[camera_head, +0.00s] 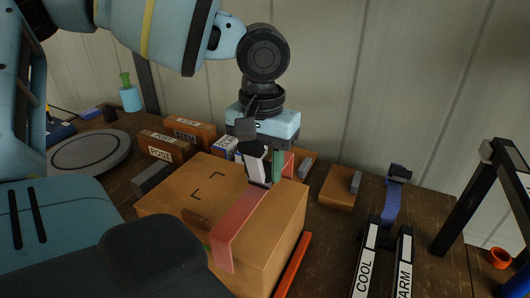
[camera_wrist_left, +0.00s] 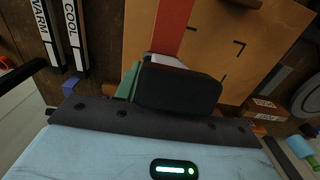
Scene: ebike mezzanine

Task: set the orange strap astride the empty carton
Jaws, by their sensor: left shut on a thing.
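The orange strap (camera_head: 240,217), reddish in this light, runs across the brown carton (camera_head: 165,206) toward its near side, where its end bends down over the near face. I cannot tell if it touches the carton top. The carton is closed on top and has black corner marks. My left gripper (camera_head: 262,172) is over the far right part of the carton, shut on the strap. In the left wrist view the strap (camera_wrist_left: 174,28) leads away from the dark finger over the carton (camera_wrist_left: 215,55). The finger hides the grip itself. My right gripper is in neither view.
An orange-red bar (camera_head: 292,265) lies along the carton's right side. The COOL rail (camera_head: 366,265), a blue strap (camera_head: 391,205) and a black frame (camera_head: 468,200) are at right.

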